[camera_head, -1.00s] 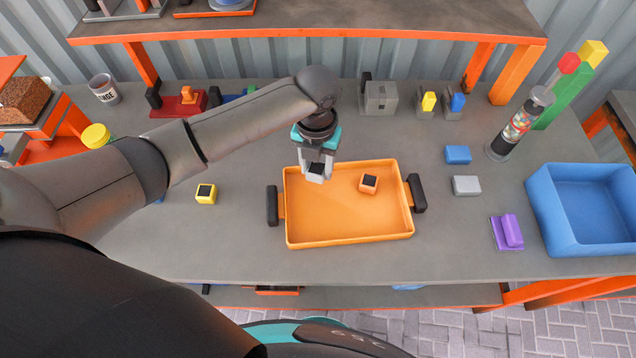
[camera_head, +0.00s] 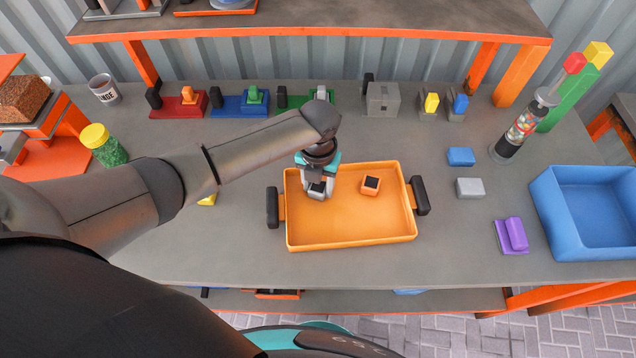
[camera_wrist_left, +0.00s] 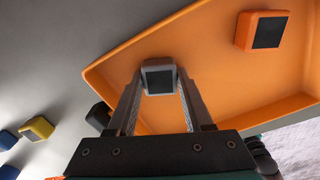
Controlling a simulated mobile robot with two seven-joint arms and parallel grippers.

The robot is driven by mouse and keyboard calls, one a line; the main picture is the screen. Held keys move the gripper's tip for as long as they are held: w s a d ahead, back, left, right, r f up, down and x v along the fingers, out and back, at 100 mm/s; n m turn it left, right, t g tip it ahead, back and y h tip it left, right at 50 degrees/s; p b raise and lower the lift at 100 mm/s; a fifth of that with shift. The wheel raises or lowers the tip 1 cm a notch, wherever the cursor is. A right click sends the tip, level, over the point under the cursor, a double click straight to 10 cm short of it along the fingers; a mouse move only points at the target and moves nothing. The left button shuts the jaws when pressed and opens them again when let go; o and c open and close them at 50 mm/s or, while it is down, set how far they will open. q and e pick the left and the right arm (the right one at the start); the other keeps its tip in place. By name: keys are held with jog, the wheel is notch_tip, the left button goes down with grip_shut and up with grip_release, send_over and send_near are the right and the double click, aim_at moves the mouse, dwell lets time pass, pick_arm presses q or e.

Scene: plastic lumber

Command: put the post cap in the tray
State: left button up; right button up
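The orange tray (camera_head: 352,232) with black handles lies mid-table. My left gripper (camera_head: 318,187) reaches down inside its left back part, shut on a small grey post cap (camera_head: 316,192) with a black square face. In the left wrist view the grey cap (camera_wrist_left: 159,78) sits between the fingertips of the gripper (camera_wrist_left: 160,82), with the orange tray floor (camera_wrist_left: 215,85) behind it. Whether the cap touches the floor, I cannot tell. An orange cap (camera_head: 370,186) with a black face lies in the tray, right of the gripper. My right gripper is not in view.
A yellow cap (camera_head: 207,200) is partly hidden by my left arm. A blue bin (camera_head: 584,252) stands at the right. Blue (camera_head: 461,156), grey (camera_head: 470,188) and purple (camera_head: 514,234) blocks lie between bin and tray. A green jar with yellow lid (camera_head: 104,146) stands left.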

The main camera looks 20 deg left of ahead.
aim_at(318, 187)
pick_arm(q)
jog(key=o, duration=0.4)
jog(key=shift+r, duration=0.15)
jog(key=shift+r, duration=0.3)
notch_tip(318, 187, up, 12)
jog(key=p, duration=0.2)
jog(key=shift+f, duration=0.25)
